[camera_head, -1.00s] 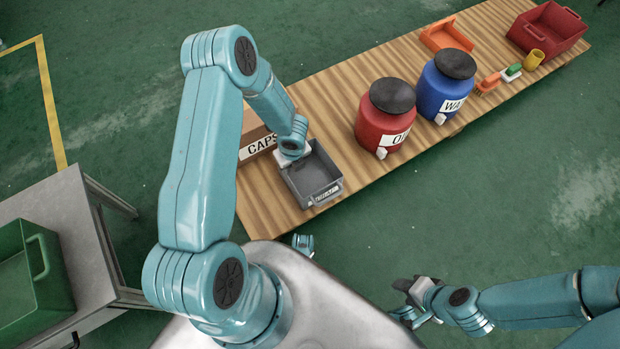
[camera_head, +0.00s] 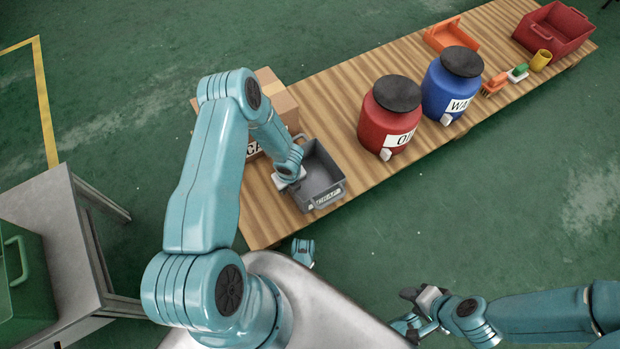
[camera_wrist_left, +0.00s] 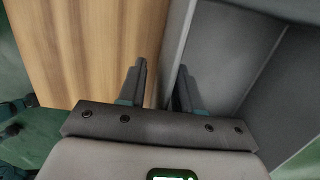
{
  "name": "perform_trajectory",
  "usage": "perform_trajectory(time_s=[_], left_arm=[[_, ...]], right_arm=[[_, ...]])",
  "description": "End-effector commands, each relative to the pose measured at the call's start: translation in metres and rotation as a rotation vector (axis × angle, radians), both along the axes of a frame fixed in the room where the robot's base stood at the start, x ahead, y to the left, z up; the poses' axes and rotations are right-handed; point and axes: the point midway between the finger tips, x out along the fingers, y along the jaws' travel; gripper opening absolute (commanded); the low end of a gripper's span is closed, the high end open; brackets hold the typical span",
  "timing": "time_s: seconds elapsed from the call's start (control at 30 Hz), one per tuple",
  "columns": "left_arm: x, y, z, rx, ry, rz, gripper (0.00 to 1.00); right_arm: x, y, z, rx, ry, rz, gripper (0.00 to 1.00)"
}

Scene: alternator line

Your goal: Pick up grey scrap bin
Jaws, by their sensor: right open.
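The grey scrap bin (camera_head: 328,170) stands on the near left end of the wooden table, its labelled side with a handle facing me. My left gripper (camera_head: 289,182) is at the bin's left wall, its fingertips hidden by the arm in the head view. In the left wrist view the fingers (camera_wrist_left: 160,85) straddle the wall of the bin (camera_wrist_left: 235,55): one outside over the wood, one inside. They are apart, with wood showing between the outer finger and the wall. My right gripper (camera_head: 416,300) is open and empty, off the table at the lower right.
A cardboard box (camera_head: 277,98) stands behind the bin. A red oil drum (camera_head: 378,122) and a blue drum (camera_head: 440,95) stand to its right. Farther along the wooden table (camera_head: 350,80) are an orange tray (camera_head: 447,35) and a red crate (camera_head: 553,30). A green crate (camera_head: 25,285) is at the lower left.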

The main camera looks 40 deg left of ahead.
Motion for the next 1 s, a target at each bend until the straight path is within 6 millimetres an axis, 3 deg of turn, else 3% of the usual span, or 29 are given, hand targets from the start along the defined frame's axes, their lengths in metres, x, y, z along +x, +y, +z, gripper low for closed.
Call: perform_trajectory(time_s=[0.13,0.23,0.67,0.87,1.0], left_arm=[[0.001,0.001,0.002,0.001,-0.001,0.0,0.31],[0.001,0.0,0.002,0.001,0.0,0.0,0.0],[0.001,0.001,0.007,0.001,-0.001,0.0,0.0],[0.002,0.001,0.035,0.001,-0.003,0.0,0.0],[0.002,0.001,0.075,0.003,-0.004,0.0,0.0]], right_arm=[[0.0,0.0,0.001,0.0,0.0,0.0,0.45],[0.0,0.0,0.001,0.0,0.0,0.0,0.45],[0.0,0.0,0.003,0.0,0.002,0.002,0.45],[-0.002,0.002,0.015,0.002,0.005,0.009,0.45],[-0.006,0.005,0.03,0.004,0.01,0.021,0.45]])
